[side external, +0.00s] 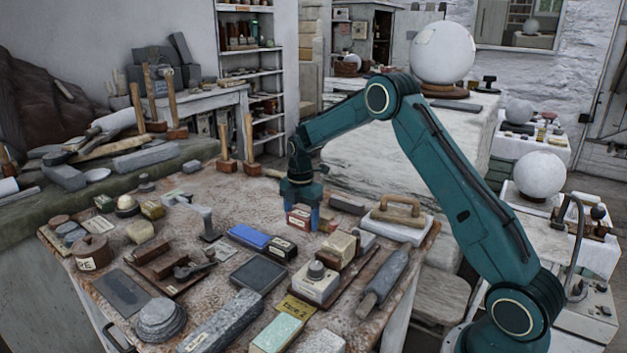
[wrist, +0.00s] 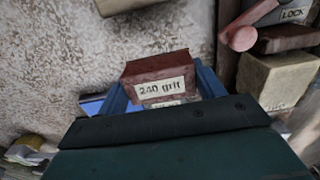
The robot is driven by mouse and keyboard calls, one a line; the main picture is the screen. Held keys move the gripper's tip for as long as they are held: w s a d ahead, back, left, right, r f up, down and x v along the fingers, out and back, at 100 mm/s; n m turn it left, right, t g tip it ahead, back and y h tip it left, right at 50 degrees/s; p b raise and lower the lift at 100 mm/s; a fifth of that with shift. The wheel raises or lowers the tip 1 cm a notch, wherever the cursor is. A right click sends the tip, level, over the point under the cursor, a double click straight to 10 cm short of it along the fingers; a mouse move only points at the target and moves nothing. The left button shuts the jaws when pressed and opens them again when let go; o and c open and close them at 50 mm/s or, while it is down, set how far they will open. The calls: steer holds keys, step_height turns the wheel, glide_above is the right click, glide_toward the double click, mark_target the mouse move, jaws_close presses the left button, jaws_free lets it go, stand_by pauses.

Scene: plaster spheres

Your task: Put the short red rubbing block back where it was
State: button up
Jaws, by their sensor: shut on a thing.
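A short red block (side external: 298,217) with a pale label is between the blue fingers of my gripper (side external: 301,208), near the middle of the cluttered table (side external: 215,183). In the wrist view the red block (wrist: 157,67) carries a label reading "240 grit". My gripper (wrist: 162,90) is shut on it, with one blue finger at each side. The block sits low over the table top. I cannot tell whether its underside touches the surface. Its lower part is hidden by my wrist in the wrist view.
A blue block (side external: 249,236) and a dark labelled block (side external: 281,249) lie close in front. A cream block (side external: 338,246) stands to the right, near a wood-handled float (side external: 397,222). A dark bar (side external: 347,205) lies behind. Mottled table top is bare to the left.

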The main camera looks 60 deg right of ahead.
mark_target(302, 241)
steer(key=shift+f, duration=2.35)
steer(key=shift+f, duration=0.15)
steer(key=o, duration=1.1)
step_height(302, 241, up, 12)
steer(key=shift+r, duration=0.1)
